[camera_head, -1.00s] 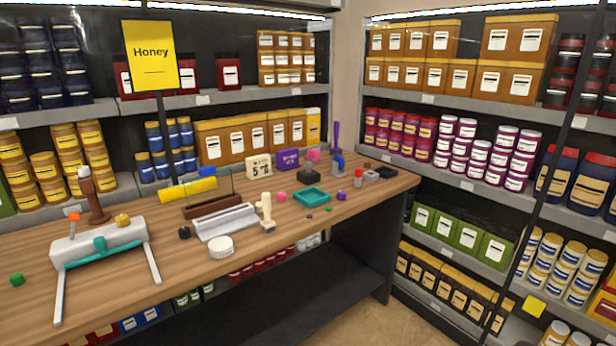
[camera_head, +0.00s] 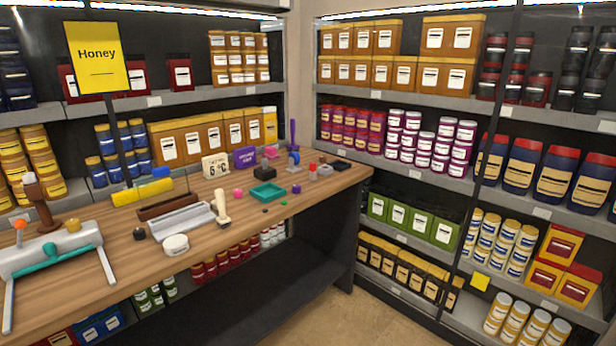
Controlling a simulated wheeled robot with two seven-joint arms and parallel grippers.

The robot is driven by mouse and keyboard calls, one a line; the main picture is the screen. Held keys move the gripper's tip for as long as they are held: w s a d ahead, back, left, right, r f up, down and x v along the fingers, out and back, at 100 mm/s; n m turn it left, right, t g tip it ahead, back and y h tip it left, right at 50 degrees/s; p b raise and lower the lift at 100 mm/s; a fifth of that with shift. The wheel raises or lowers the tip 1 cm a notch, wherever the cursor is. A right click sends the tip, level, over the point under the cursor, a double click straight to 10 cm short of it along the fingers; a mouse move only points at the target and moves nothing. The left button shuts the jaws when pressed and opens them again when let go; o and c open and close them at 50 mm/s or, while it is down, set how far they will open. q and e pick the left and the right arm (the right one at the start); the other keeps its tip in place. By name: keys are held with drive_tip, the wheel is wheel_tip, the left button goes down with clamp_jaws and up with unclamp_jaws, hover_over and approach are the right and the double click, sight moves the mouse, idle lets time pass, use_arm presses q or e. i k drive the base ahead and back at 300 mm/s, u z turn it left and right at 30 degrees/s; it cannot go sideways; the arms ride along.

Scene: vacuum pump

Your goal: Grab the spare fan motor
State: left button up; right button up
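Neither of my grippers is in view. No object is clearly recognisable as the spare fan motor. Small items stand on the wooden table (camera_head: 130,262). A black block (camera_head: 265,171) with a knob on top sits behind a teal tray (camera_head: 252,193). A small grey piece with a red top (camera_head: 312,172) stands towards the table's right end. A white round piece (camera_head: 176,246) lies near the front edge. A white machine body (camera_head: 22,259) with a teal bar and pale legs is at the far left.
A long grey holder (camera_head: 186,222), a cream upright piece (camera_head: 222,207) and a yellow cylinder (camera_head: 126,197) occupy the table's middle. Stocked shelves stand behind and to the right. A yellow Honey sign (camera_head: 97,55) rises at the back. Bare floor (camera_head: 345,312) shows at the front.

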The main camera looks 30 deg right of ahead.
sight(264, 173)
drive_tip(key=z, duration=0.25)
drive_tip(key=k, duration=0.35)
drive_tip(key=z, duration=1.25)
drive_tip(key=i, duration=1.15)
drive_tip(key=z, duration=0.35)
drive_tip(key=i, duration=1.25)
drive_tip(key=u, duration=0.5)
